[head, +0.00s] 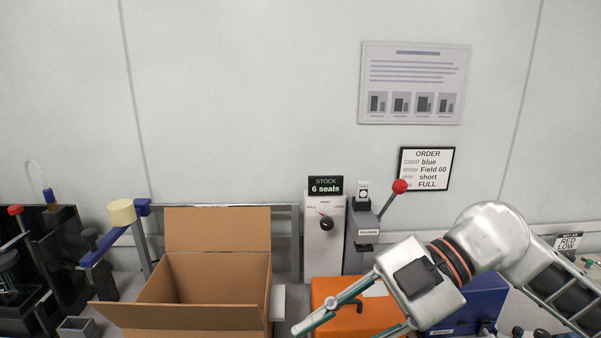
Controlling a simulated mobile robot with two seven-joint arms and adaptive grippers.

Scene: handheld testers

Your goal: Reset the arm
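My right arm comes in from the right, and its gripper (345,332) hangs over the front of the bench, pointing down and left. Its two fingers are spread wide apart with nothing seen between them. The lower finger runs out of the bottom of the picture, so its tip is hidden. The gripper is in front of an orange case (338,293) and covers part of it. My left gripper is not in view.
An open, empty-looking cardboard box (215,277) stands left of the gripper. Behind are a dial unit (325,248) and a red-knobbed lever (399,187). A blue case (476,303) lies behind the wrist. Black lever equipment (62,245) fills the left.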

